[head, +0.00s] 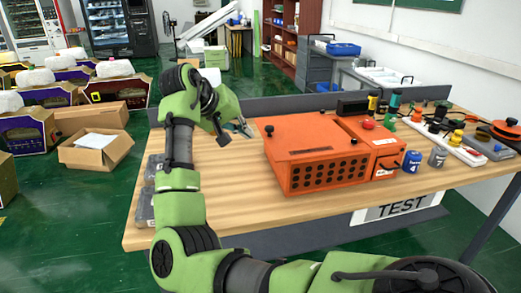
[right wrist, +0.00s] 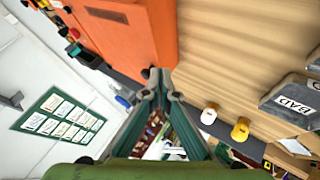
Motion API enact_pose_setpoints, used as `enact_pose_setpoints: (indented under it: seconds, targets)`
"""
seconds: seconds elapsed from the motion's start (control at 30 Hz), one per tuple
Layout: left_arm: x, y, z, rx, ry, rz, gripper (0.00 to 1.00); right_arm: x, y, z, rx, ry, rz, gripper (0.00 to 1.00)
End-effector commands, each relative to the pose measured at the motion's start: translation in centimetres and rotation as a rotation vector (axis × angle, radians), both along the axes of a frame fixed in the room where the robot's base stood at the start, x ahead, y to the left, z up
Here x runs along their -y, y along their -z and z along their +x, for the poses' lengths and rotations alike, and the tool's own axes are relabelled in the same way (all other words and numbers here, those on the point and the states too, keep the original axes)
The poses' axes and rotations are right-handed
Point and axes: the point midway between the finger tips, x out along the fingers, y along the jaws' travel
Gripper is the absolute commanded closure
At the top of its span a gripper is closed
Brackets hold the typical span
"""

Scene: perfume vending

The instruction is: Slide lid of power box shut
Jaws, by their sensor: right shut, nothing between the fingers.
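The orange power box (head: 312,150) stands on the wooden table. It has rows of dark holes in its front and small black knobs on its flat top panel. The panel lies over the top, but I cannot tell how far its lid is slid. A narrower orange section (head: 372,140) with a red button adjoins its right side. My right gripper (head: 243,128) is just left of the box's back left corner, shut and empty. In the right wrist view the fingertips (right wrist: 162,82) are close to the orange box (right wrist: 125,30) and a dark knob (right wrist: 151,73). My left gripper is not in view.
Grey blocks (head: 145,208) lie at the table's left edge; one reads BAD in the right wrist view (right wrist: 290,103).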

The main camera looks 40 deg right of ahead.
Motion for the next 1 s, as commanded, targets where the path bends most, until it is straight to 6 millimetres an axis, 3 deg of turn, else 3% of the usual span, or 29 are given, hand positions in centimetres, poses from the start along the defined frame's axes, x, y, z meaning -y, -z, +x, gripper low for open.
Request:
enact_pose_setpoints:
  seconds: [0.13, 0.33, 0.47, 0.83, 1.0]
  targets:
    - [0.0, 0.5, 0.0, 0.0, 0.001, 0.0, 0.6, -3.2, -1.2, 0.7, 0.019, 0.002, 0.106, 1.0]
    - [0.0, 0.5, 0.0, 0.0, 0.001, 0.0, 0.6, -4.1, -1.3, 0.8, 0.019, 0.005, 0.144, 1.0]
    - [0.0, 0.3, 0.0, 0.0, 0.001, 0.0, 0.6, -3.0, 0.1, 0.8, 0.017, 0.006, 0.143, 1.0]
    - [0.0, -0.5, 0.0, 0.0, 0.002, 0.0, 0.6, 1.7, 6.2, 1.4, 0.018, 0.006, 0.141, 1.0]
    - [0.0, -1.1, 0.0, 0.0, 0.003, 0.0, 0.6, 3.9, 6.1, 0.1, 0.022, 0.007, 0.141, 1.0]
